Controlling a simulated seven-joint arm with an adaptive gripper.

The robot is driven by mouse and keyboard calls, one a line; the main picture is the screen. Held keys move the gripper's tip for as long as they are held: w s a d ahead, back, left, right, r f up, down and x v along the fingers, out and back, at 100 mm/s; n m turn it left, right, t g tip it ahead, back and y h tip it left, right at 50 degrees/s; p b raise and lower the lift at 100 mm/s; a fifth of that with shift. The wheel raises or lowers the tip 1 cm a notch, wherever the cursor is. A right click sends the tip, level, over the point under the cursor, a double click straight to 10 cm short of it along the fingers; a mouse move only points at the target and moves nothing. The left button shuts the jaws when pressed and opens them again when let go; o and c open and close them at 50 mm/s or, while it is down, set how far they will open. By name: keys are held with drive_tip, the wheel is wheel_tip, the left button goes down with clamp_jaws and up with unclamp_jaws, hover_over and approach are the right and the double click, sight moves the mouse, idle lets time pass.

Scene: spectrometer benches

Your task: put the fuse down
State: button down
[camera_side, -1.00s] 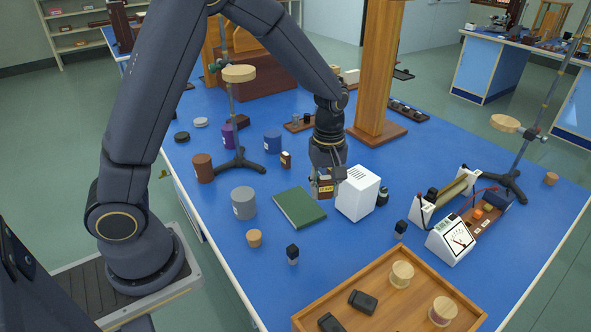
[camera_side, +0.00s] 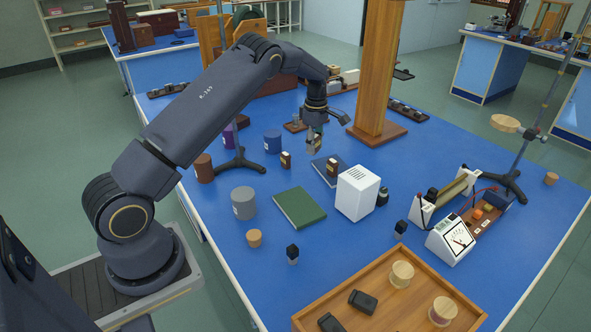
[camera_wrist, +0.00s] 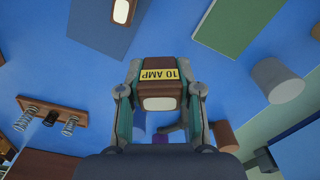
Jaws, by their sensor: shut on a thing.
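My gripper (camera_side: 314,146) is shut on the fuse, a brown block with a pale end and a yellow "10 AMP" label (camera_wrist: 159,74). The label reads upside down in the wrist view. The fuse is small and partly hidden by the fingers in the side view. It is held above the blue bench, behind the dark blue book (camera_side: 325,178). A similar brown block (camera_side: 332,168) stands on that book and shows at the top of the wrist view (camera_wrist: 122,11). Another small brown block (camera_side: 286,160) stands on the bench left of the book.
A green book (camera_side: 299,207), a grey cylinder (camera_side: 243,203) and a white box (camera_side: 357,193) stand nearer. A wooden post (camera_side: 376,70) rises at the right. A black tripod stand (camera_side: 238,163) is at the left. A coil rack (camera_wrist: 50,117) shows in the wrist view.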

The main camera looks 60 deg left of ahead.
hover_over(323, 168)
wheel_tip(323, 168, down, 6)
drive_tip(key=shift+s+r, duration=0.1)
drive_tip(key=shift+s, duration=0.05)
drive_tip(key=shift+w+f, duration=0.2)
drive_tip(key=shift+f, duration=1.6)
drive_tip(key=shift+d+f, duration=0.1)
drive_tip(key=c, duration=0.8)
unclamp_jaws()
drive_tip(key=shift+f, duration=0.1)
